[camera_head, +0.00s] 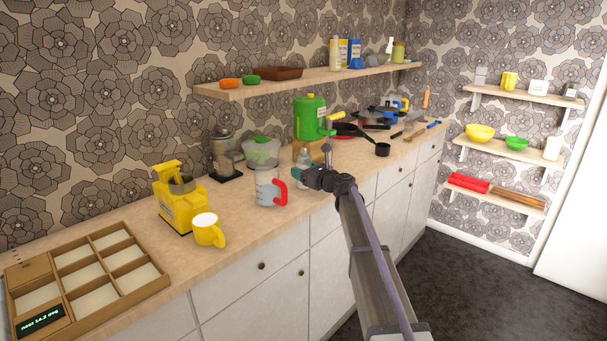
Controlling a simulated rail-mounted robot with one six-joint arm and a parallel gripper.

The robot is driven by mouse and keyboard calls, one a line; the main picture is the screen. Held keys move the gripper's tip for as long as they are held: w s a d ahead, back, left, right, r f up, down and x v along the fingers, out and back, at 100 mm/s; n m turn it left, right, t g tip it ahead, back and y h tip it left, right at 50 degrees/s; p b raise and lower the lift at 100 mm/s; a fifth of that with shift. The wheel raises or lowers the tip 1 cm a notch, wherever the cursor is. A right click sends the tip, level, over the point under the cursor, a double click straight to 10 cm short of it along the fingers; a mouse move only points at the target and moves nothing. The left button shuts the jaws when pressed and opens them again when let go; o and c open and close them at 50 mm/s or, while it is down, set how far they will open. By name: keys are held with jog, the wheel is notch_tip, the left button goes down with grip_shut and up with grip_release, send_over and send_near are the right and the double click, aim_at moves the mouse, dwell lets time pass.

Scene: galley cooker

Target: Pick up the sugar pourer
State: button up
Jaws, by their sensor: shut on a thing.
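The sugar pourer (304,156) appears as a small clear, greyish container near the front middle of the counter. My gripper (299,173) reaches in from the right and is shut on it around its middle. The jaws hide part of the pourer; its top shows above them and a little of its lower part below. It looks upright. I cannot tell whether its base touches the counter.
A clear measuring jug with a red handle (268,188) stands just left of my gripper. A green canister (310,118) and a black pan (350,130) are behind. A yellow mug (208,230) and a compartment tray (88,270) are further left.

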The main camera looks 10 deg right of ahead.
jog(key=shift+c, duration=0.5)
notch_tip(320, 180, up, 10)
jog(key=p, duration=1)
jog(key=shift+r, duration=0.15)
jog(key=shift+f, duration=0.2)
